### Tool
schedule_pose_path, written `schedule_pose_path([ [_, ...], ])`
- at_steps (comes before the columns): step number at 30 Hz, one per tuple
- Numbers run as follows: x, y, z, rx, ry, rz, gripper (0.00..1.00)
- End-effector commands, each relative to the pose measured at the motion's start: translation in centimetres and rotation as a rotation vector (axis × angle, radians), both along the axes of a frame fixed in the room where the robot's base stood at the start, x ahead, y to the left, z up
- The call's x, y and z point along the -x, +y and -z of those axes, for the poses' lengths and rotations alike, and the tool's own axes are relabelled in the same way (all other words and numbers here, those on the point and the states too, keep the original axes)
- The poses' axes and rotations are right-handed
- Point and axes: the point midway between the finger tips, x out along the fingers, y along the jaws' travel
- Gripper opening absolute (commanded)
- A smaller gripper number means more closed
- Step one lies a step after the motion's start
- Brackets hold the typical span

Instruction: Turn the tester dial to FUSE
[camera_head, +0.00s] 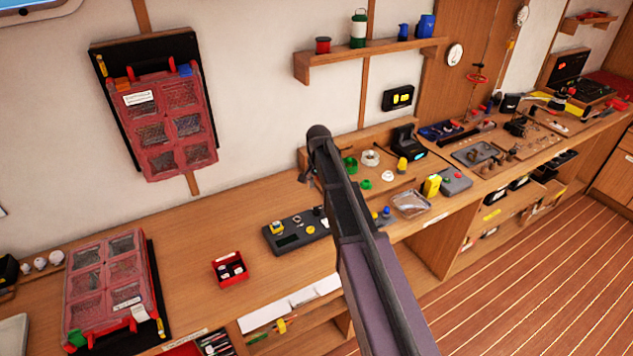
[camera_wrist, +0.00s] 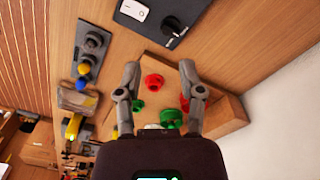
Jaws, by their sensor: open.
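A dark panel (camera_wrist: 150,24) lies at the top of the wrist view, with a white switch and a black knob (camera_wrist: 177,29) that looks like a dial. Its markings are too small to read. In the head view a dark panel (camera_head: 288,240) with a small screen and yellow buttons lies on the bench, partly behind my arm. I cannot tell whether it is the same panel. My gripper (camera_wrist: 160,72) is open and empty in the wrist view, apart from the black knob. In the head view my arm hides the gripper.
A red knob-like piece (camera_wrist: 154,82) and green pieces (camera_wrist: 171,117) lie below and between my fingers in the wrist view. A small red box (camera_head: 230,268) and a red compartment case (camera_head: 110,290) are on the bench at left. A shelf (camera_head: 370,60) hangs above.

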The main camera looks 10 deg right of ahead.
Motion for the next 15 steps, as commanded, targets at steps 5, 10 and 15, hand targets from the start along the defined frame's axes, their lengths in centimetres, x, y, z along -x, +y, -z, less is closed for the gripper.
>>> schedule_pose_path([
  [5,2.6,0.0,1.2,0.0,0.0,-0.053,0.5],
  [10,4.8,0.0,2.1,0.0,0.0,-0.108,0.5],
  [15,7.0,0.0,3.0,0.0,0.0,-0.164,0.5],
])
